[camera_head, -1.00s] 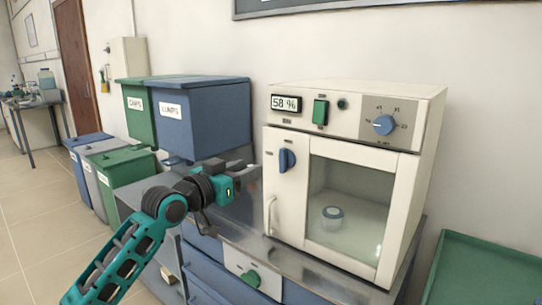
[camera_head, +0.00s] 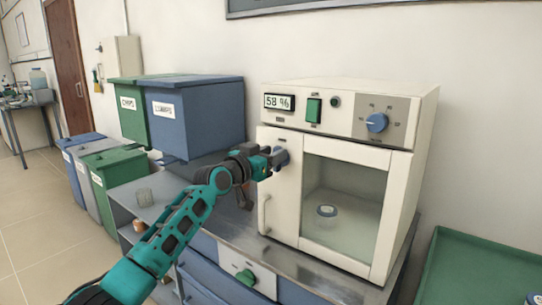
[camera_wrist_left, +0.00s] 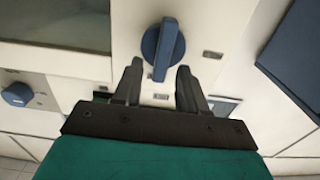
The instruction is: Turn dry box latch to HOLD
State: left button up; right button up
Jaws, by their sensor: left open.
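The dry box (camera_head: 274,195) is a cream cabinet with a glass window, standing on a metal-topped bench. Its blue latch (camera_head: 283,158) is on the upper left of the door, partly hidden by my gripper in the head view. In the left wrist view the latch (camera_wrist_left: 163,47) is a blue knob with a bar, just ahead of the fingertips and roughly in line with the gap between them. My left gripper (camera_head: 274,161) is open, with its fingers (camera_wrist_left: 158,75) on either side of the bar's lower end. Contact cannot be told. My right gripper is not in view.
A door handle (camera_head: 263,214) stands out below the latch. The panel above has a 58 % display (camera_head: 279,102), a green switch (camera_head: 314,110) and a blue dial (camera_head: 376,122). Blue bin (camera_head: 205,125) stands left of the box; a green tray (camera_head: 480,262) lies right.

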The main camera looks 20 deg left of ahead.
pick_arm(q)
grip_shut()
dwell(0.4)
jog(key=shift+n, duration=0.3)
jog(key=shift+w+a+f+n+p, duration=0.1)
jog(key=shift+a+f+n+p, duration=0.4)
jog(key=shift+n, duration=2.4)
jog(key=shift+w+a+f+n+p, duration=0.2)
jog(key=shift+n+p, duration=0.55)
jog(key=shift+n, duration=2.15)
jog(key=shift+w+a+f+n+p, duration=0.15)
jog(key=shift+f+n+p, duration=0.4)
jog(key=shift+n, duration=2.35)
jog(key=shift+s+r, duration=0.1)
jog(key=shift+r, duration=0.05)
grip_release()
jog(key=shift+a, duration=0.1)
